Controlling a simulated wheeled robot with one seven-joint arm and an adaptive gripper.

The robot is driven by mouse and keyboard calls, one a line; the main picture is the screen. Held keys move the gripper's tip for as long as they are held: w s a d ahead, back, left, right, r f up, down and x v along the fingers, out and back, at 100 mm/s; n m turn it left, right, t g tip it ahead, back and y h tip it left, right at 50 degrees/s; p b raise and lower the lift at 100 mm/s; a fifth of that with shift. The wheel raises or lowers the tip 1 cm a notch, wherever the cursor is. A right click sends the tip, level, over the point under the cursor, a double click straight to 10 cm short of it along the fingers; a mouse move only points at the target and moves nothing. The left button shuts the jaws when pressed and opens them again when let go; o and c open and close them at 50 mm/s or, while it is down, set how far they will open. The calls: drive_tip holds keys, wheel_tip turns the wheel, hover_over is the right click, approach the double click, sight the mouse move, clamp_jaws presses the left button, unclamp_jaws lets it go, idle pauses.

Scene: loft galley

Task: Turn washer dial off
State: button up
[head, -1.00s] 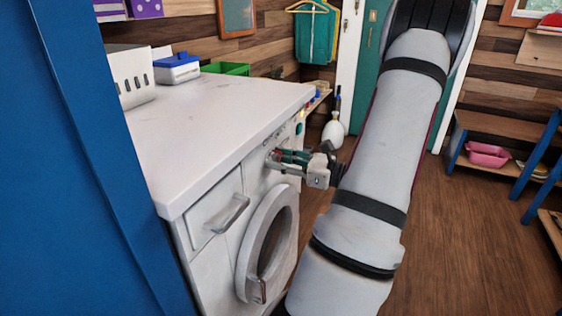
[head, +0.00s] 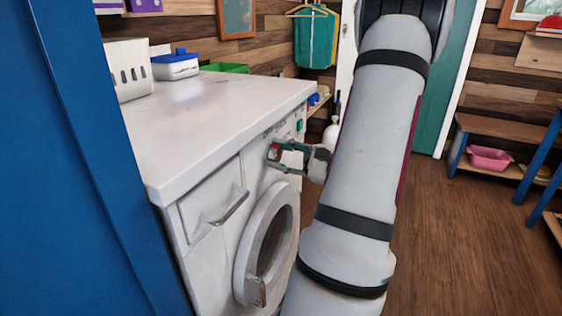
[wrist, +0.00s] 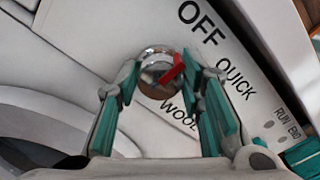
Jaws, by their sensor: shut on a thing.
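The washer (head: 215,255) stands left of my arm, with its round door below the control panel. Its dial (wrist: 152,62) is a shiny silver knob with a red pointer bar (wrist: 172,69) in the wrist view. The bar slants to the upper right, toward the side where the printed words OFF (wrist: 200,22) and QUICK (wrist: 236,79) are. WOOL is printed below the dial. My gripper (wrist: 158,75) is shut on the dial, one green-padded finger on each side. In the head view my gripper (head: 274,153) reaches the panel from the right, and its fingers partly cover the dial.
A drawer handle (head: 230,207) and the door (head: 250,245) stick out of the washer front. A white basket (head: 128,70), a blue-lidded box (head: 175,66) and a green tray (head: 225,68) stand on the worktop.

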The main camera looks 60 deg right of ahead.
drive_tip(key=shift+n, duration=0.4)
drive_tip(key=o, duration=1.2)
drive_tip(key=shift+c, duration=0.2)
drive_tip(key=shift+s, duration=0.1)
drive_tip(key=s, duration=1.1)
drive_tip(key=shift+s+d, duration=0.4)
drive_tip(key=shift+d, duration=0.05)
